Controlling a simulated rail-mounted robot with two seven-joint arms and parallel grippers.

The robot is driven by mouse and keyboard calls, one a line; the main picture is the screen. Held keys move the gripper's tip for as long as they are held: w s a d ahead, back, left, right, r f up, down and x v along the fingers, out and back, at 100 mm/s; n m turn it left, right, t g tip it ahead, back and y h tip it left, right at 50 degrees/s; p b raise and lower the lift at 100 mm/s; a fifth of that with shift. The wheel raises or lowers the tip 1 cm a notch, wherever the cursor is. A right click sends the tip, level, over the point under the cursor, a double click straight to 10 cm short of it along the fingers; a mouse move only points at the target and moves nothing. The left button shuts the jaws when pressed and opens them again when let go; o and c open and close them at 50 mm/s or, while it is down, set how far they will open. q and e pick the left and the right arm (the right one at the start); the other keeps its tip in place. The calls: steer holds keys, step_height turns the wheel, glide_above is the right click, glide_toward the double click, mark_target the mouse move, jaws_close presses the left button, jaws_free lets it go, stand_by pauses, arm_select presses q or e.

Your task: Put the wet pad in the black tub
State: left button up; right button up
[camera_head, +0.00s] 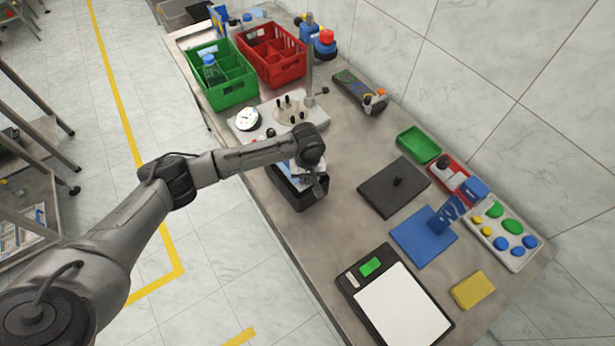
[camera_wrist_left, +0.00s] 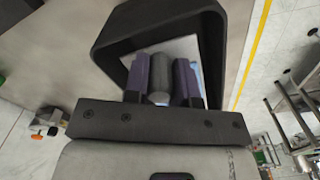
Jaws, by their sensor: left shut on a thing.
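The black tub (camera_head: 301,200) stands at the near left edge of the steel table, and its dark wall (camera_wrist_left: 108,42) frames the left wrist view. My left gripper (camera_head: 312,176) points down into the tub's opening. In the left wrist view its purple fingers (camera_wrist_left: 161,68) are shut on a dark grey round grip. A pale, partly blue flat pad (camera_wrist_left: 180,48), which I take for the wet pad, shows behind the fingers within the tub's rim. The fingers hide much of it, and I cannot tell whether it touches the bottom.
A black square lid with a knob (camera_head: 395,187) lies right of the tub. Green (camera_head: 222,88) and red (camera_head: 272,62) crates and a dial-gauge stand (camera_head: 247,119) are behind. A blue mat (camera_head: 424,240), scale (camera_head: 405,310) and yellow block (camera_head: 473,290) lie to the front right.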

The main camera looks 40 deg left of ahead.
mark_target(307, 186)
arm_select(q)
step_height(307, 186, down, 4)
steer(key=b, duration=0.5)
steer(key=shift+f+b, duration=0.15)
steer(key=shift+b, duration=0.15)
arm_select(e)
step_height(307, 186, down, 6)
steer(key=shift+a+f, duration=0.15)
steer(key=shift+f, duration=0.1)
arm_select(q)
steer(key=shift+f+p, duration=0.1)
steer(key=shift+p, duration=0.4)
arm_select(e)
steer(key=shift+r, duration=0.4)
arm_select(q)
steer(key=shift+f, duration=0.55)
arm_select(e)
steer(key=shift+r, duration=0.1)
arm_select(q)
steer(key=o, duration=0.7)
steer(key=shift+o, duration=1.2)
steer(key=shift+o, duration=0.3)
steer(key=o, duration=0.3)
